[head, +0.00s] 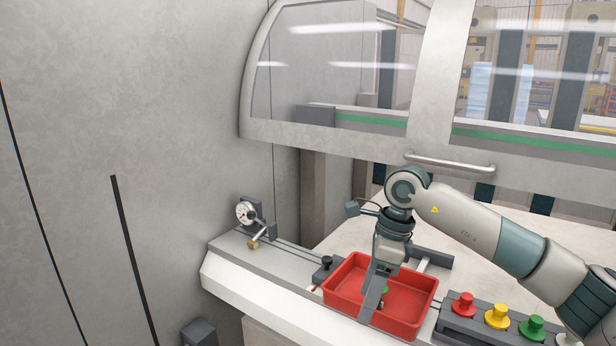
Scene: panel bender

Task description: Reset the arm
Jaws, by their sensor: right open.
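My right arm comes in from the right edge over the bench. Its gripper (372,306) points down into a red tray (341,297) on the bench front. The jaws are open, with the fingers partly overlapping from this side. A small green thing shows inside the tray right behind the fingers; I cannot tell what it is or whether the fingers touch it. My left gripper is not in view.
A row of red (464,304), yellow (497,316) and green (532,328) buttons stands right of the tray. A dial gauge (247,213) stands on the bench to the left. Behind is a windowed guard with a handle (450,163). A grey wall fills the left.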

